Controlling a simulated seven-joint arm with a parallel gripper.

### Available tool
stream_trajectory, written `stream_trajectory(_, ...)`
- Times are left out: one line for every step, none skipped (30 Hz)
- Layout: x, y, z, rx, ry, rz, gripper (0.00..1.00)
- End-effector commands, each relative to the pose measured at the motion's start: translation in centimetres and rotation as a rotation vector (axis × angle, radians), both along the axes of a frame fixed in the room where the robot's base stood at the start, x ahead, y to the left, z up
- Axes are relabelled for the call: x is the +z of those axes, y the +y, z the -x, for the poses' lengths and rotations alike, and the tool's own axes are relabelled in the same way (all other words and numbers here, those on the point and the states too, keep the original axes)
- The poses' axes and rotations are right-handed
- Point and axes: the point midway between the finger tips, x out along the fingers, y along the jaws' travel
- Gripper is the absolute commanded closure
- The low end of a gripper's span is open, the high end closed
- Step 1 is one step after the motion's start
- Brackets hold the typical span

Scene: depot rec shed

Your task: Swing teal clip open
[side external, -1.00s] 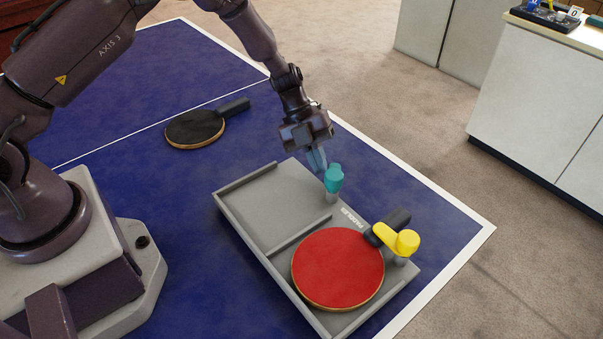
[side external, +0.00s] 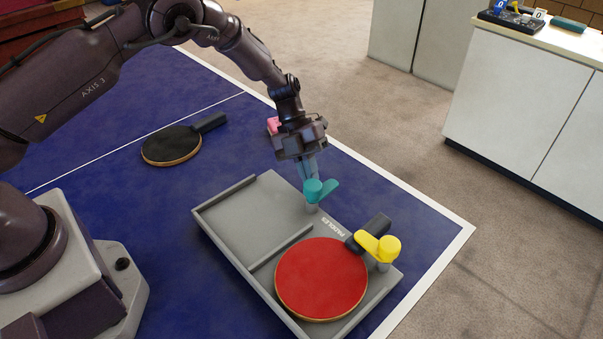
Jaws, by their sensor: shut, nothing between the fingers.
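The teal clip (side external: 322,189) sits on a short grey post at the right edge of the grey tray (side external: 236,186), beside the empty far compartment. Its arm points to the right, away from the tray. My gripper (side external: 309,173) is shut and empty, pointing down right behind the clip's pivot end; I cannot tell whether the fingertips touch it. The yellow clip (side external: 378,246) lies across the black handle of the red paddle (side external: 320,280), which rests in the near compartment.
A black paddle (side external: 172,145) lies on the blue table (side external: 110,180) at the back left. A pink object (side external: 272,125) is partly hidden behind my gripper. A white cabinet (side external: 520,120) with small items on top stands off the table at the right.

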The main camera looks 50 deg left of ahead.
Motion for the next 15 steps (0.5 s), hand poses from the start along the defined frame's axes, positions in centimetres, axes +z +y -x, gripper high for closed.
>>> stream_trajectory(0.05,-0.20,0.21,-0.001,-0.001,0.000,1.00)
stream_trajectory(0.05,-0.27,0.34,-0.001,-0.001,0.000,1.00)
stream_trajectory(0.04,-0.37,0.48,0.000,0.001,0.001,1.00)
stream_trajectory(0.02,-0.41,0.56,0.000,0.001,0.001,1.00)
stream_trajectory(0.03,-0.44,0.60,0.000,0.000,0.000,1.00)
stream_trajectory(0.01,-0.46,0.63,0.000,0.000,0.000,1.00)
stream_trajectory(0.02,-0.46,0.63,-0.001,-0.001,0.000,1.00)
stream_trajectory(0.01,-0.46,0.63,-0.001,-0.001,0.000,1.00)
stream_trajectory(0.01,-0.45,0.62,-0.001,-0.001,0.000,1.00)
stream_trajectory(0.01,-0.45,0.62,-0.001,-0.001,0.000,1.00)
stream_trajectory(0.01,-0.45,0.62,0.000,0.000,0.000,1.00)
stream_trajectory(0.00,-0.44,0.61,0.000,0.000,0.000,1.00)
stream_trajectory(0.01,-0.43,0.61,0.000,0.000,0.000,1.00)
stream_trajectory(0.01,-0.39,0.61,0.000,0.000,0.000,1.00)
stream_trajectory(0.00,-0.25,0.59,0.000,-0.001,-0.001,1.00)
